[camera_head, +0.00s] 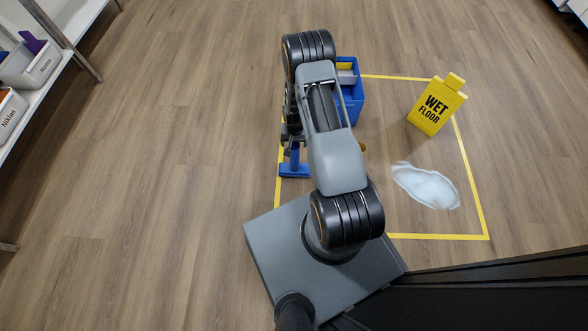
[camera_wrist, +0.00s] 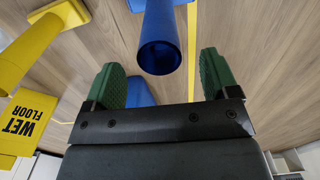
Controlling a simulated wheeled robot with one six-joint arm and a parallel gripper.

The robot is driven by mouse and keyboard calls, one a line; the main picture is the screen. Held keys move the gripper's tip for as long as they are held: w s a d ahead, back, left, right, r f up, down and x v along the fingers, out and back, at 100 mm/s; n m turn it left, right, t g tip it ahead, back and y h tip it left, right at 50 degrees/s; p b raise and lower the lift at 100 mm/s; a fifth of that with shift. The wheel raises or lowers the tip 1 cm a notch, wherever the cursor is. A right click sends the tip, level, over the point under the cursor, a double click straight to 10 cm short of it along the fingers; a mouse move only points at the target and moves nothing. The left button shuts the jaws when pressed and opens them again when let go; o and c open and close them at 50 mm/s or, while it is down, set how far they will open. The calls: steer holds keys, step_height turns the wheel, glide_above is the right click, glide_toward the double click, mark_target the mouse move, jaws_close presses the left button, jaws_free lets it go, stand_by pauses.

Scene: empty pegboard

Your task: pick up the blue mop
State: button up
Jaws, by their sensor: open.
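The blue mop (camera_head: 294,170) shows its flat blue head on the floor at the left edge of the yellow outline, with a short piece of handle above it. My arm hides the rest. In the wrist view the blue handle (camera_wrist: 160,30) points toward the camera, its round end near and between my fingertips. My gripper (camera_wrist: 162,78) has two green fingers spread apart, one on each side of the handle's line, with a gap to each. In the head view my gripper (camera_head: 292,138) is small and partly hidden beside my arm, just above the mop head.
A blue bucket (camera_head: 355,105) stands behind my arm. A yellow wet floor sign (camera_head: 437,104) and a pale puddle (camera_head: 426,186) are on the right, inside the yellow outline. A yellow pole (camera_wrist: 35,45) shows at left in the wrist view. A shelf (camera_head: 50,75) stands far left; floor between is clear.

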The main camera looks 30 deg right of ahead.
mark_target(294, 159)
steer(key=shift+w+d+f+b, duration=0.1)
steer(key=shift+f+b, duration=0.7)
steer(key=shift+f, duration=0.9)
steer(key=shift+w+d+f+b, duration=0.1)
steer(key=shift+f+b, duration=0.7)
steer(key=shift+f, duration=0.85)
steer(key=shift+r, duration=0.1)
steer(key=shift+c, duration=0.3)
steer(key=c, duration=1.4)
